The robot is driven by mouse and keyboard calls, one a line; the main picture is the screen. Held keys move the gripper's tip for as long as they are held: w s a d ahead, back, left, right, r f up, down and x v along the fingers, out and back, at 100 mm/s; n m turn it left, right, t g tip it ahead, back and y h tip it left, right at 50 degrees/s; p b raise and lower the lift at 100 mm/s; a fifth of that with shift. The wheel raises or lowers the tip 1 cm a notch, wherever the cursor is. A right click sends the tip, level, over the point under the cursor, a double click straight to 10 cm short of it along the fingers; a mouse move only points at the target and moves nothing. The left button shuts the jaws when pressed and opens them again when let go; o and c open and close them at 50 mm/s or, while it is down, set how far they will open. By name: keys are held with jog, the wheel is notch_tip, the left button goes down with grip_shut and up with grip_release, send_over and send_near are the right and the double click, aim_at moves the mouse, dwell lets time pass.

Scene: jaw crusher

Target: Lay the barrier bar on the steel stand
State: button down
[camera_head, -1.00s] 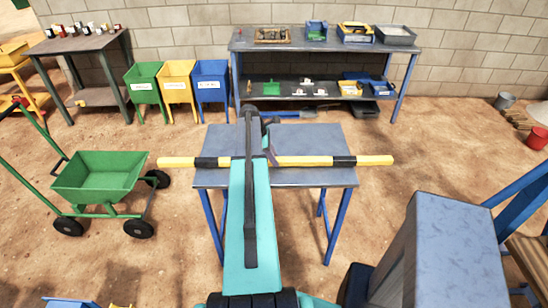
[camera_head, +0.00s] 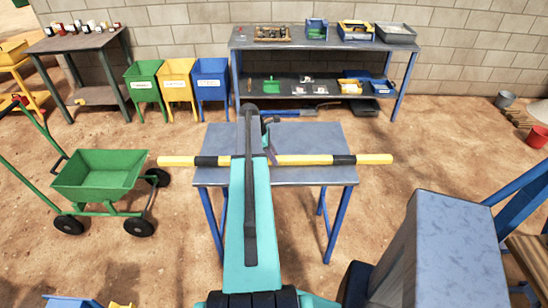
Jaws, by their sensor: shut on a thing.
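The barrier bar (camera_head: 305,160), yellow with black bands, lies level across the picture over the steel stand (camera_head: 325,176). Both its ends stick out past the stand's sides. The stand has a grey top and blue legs. My gripper (camera_head: 268,155) is shut on the bar near its middle, and my teal arm hides part of the bar and of the stand top. Whether the bar touches the top or hangs just above it, I cannot tell.
A green cart (camera_head: 100,175) stands left of the stand. Green, yellow and blue bins (camera_head: 178,82) stand behind, beside a shelved workbench (camera_head: 330,70) at the wall. A dark table (camera_head: 80,42) is at the back left. Buckets (camera_head: 505,100) are at the far right. Bare ground surrounds the stand.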

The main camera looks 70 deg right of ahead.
jog(key=shift+f, duration=0.2)
dwell(0.6)
jog(key=c, duration=1.3)
grip_release()
jog(key=shift+r, duration=0.25)
jog(key=shift+p+v, duration=2.65)
jog(key=shift+v, duration=2.65)
jog(key=shift+r, duration=2.95)
